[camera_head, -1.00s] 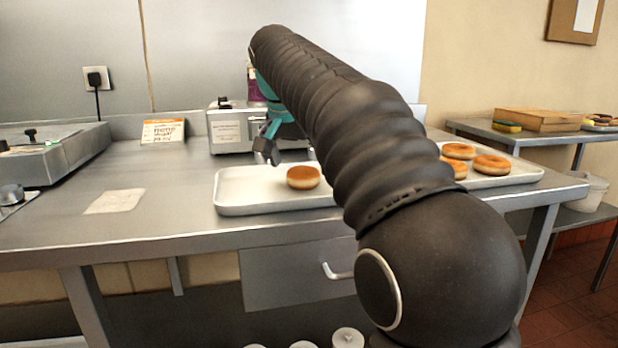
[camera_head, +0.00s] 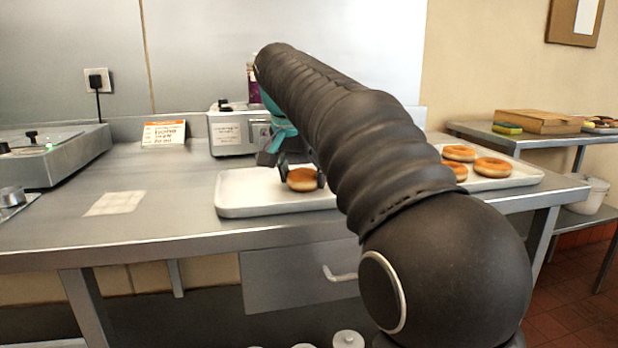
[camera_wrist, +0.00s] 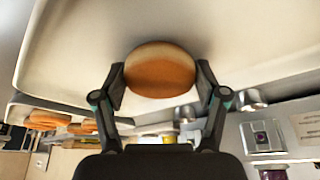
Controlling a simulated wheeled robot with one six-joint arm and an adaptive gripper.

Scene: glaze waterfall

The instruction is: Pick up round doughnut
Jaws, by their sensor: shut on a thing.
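The round doughnut (camera_head: 302,180), golden brown with a pale band around its side, is at the tray (camera_head: 235,203) on the steel table. My gripper (camera_head: 303,178) is down at the doughnut, with its dark fingers at the doughnut's sides. In the wrist view the doughnut (camera_wrist: 160,70) sits between the two fingertips, and my gripper (camera_wrist: 161,82) is shut on it. I cannot tell whether the doughnut still touches the tray. My arm hides part of the tray's middle.
Several other doughnuts (camera_head: 492,166) lie on a tray at the right. A grey machine (camera_head: 228,130) and a label card (camera_head: 163,134) stand behind. A paper sheet (camera_head: 115,203) lies at the left. The table's front left is mostly clear.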

